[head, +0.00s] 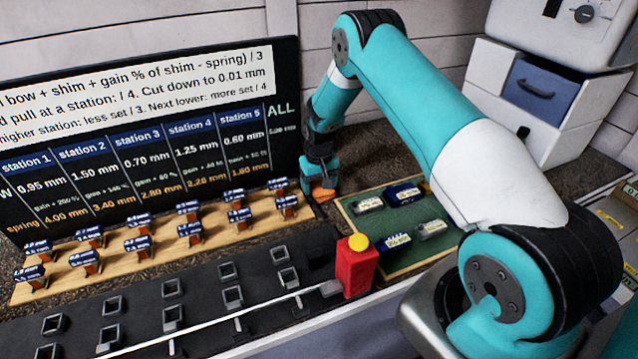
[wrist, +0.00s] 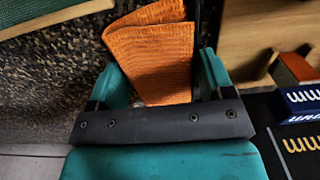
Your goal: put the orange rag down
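The orange rag (wrist: 150,50) is a folded, ribbed cloth between the two teal fingers of my gripper (wrist: 165,75) in the wrist view. It reaches from near the palm out past the fingertips and covers part of the left finger. In the head view my gripper (head: 319,175) points down at the back of the counter, just right of the dark board. The rag shows there as a small orange patch (head: 322,193) at the fingertips, close above or touching the speckled counter; I cannot tell which.
A wooden rack (head: 160,240) with several labelled blocks stands left of my gripper. A green mat (head: 400,262) with several labelled pieces lies to the right. A red block with a yellow button (head: 356,265) stands in front. Speckled counter (head: 375,150) is bare behind the mat.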

